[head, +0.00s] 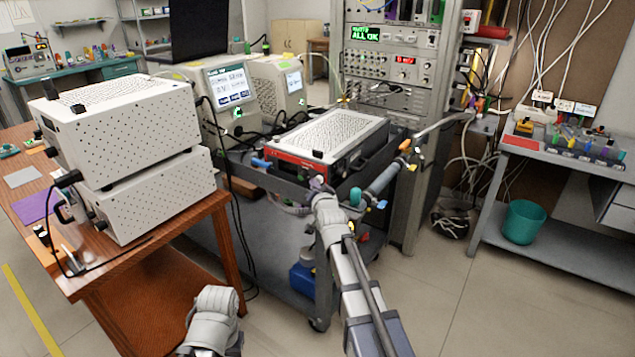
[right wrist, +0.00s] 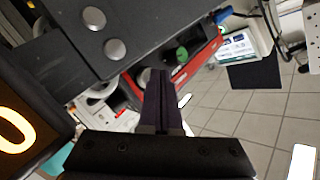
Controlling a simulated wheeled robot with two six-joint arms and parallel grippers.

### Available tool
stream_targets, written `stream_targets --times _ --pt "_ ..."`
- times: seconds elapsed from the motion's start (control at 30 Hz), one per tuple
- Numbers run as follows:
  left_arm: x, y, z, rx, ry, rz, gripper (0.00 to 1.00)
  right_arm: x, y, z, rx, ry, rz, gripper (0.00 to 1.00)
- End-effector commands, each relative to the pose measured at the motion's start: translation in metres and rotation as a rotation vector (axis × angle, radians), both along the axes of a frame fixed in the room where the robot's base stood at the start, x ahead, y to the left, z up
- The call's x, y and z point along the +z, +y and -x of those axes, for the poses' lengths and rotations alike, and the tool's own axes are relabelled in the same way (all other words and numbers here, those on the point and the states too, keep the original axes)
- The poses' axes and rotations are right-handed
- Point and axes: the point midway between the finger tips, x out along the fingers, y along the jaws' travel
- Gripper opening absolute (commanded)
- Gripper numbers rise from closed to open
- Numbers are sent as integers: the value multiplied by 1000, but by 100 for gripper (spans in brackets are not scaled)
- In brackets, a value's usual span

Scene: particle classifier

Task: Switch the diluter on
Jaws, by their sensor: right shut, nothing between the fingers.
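A white-topped box with a red front (head: 325,138), which I take to be the diluter, lies on the cart in the head view. My right gripper (head: 318,182) is at its front face, in front of the dark right part. In the right wrist view, the fingers (right wrist: 162,78) are shut together and empty. A red panel (right wrist: 205,55) with a green round part shows just beyond them. I cannot tell whether the fingertips touch anything. The switch cannot be made out. No left gripper shows, only a white left arm link at the bottom of the head view.
The dark cart (head: 235,163) also carries monitors with screens (head: 232,85). Two stacked white boxes (head: 125,130) stand on a wooden table at left. An instrument rack (head: 390,65) stands behind. In the right wrist view, a dark panel (right wrist: 60,65) and an orange display (right wrist: 15,125) are close by.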

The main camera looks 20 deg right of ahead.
Motion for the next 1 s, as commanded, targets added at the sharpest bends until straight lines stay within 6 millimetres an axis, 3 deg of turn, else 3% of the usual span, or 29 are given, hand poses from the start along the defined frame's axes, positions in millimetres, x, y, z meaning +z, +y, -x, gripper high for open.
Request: stream_targets --times 1.0 --pt "0 0 0 0 0 0 50 -1 -12 -8 -3 3 2 0"
